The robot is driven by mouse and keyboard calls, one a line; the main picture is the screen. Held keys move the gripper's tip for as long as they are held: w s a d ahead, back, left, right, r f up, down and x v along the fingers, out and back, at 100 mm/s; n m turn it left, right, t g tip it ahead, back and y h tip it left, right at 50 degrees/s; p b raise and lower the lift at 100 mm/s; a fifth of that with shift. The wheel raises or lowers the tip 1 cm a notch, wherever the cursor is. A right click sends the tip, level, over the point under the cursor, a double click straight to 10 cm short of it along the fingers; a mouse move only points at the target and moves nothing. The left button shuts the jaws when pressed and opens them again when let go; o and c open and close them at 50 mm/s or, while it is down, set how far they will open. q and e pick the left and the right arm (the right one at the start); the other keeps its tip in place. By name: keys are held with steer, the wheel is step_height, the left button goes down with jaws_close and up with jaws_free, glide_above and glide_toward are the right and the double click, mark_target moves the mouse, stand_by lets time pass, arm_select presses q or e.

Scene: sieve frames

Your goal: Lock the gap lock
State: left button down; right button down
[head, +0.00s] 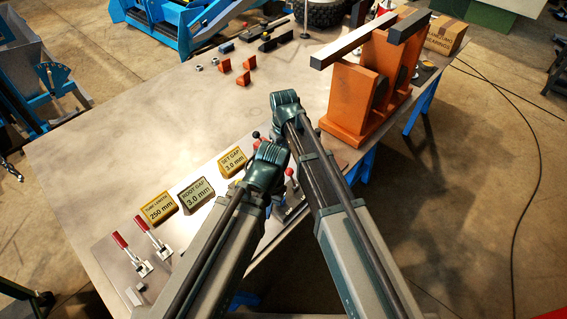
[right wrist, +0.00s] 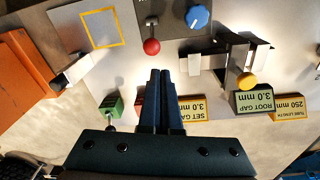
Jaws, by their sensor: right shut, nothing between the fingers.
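My right gripper (right wrist: 160,74) is shut and empty in the right wrist view. Its fingertips point toward a lever with a red ball knob (right wrist: 152,46), with a small gap between them in the picture. A blue knob (right wrist: 197,16) sits right of that lever, and a yellow knob (right wrist: 247,80) is on a metal fixture farther right. I cannot tell which part is the gap lock. My left gripper's fingers are hidden.
Signs for set gap (head: 232,162), root gap (head: 196,194) and tube length (head: 158,208) stand left of my arms. Red-handled clamps (head: 123,242) are at front left. An orange stand (head: 350,100) rises at the right. The table's (head: 110,145) left part is clear.

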mark_target(292, 179)
steer(key=shift+n, duration=0.4)
steer(key=w, duration=0.1)
steer(key=w+a, duration=0.1)
steer(key=w, duration=0.1)
steer(key=w+a, duration=0.1)
steer(key=w, duration=0.1)
step_height(292, 179, down, 10)
steer(key=w+b, duration=0.1)
steer(key=b, duration=1)
steer(key=s+d+p, duration=0.1)
steer(key=s+d+r+p, duration=0.1)
steer(key=s, duration=0.1)
steer(key=shift+s+d+r, duration=0.1)
steer(key=shift+d, duration=0.05)
steer(key=shift+s+d+r+t+y, duration=0.15)
steer(key=shift+s+d+t+y, duration=0.05)
steer(key=shift+t+y, duration=0.25)
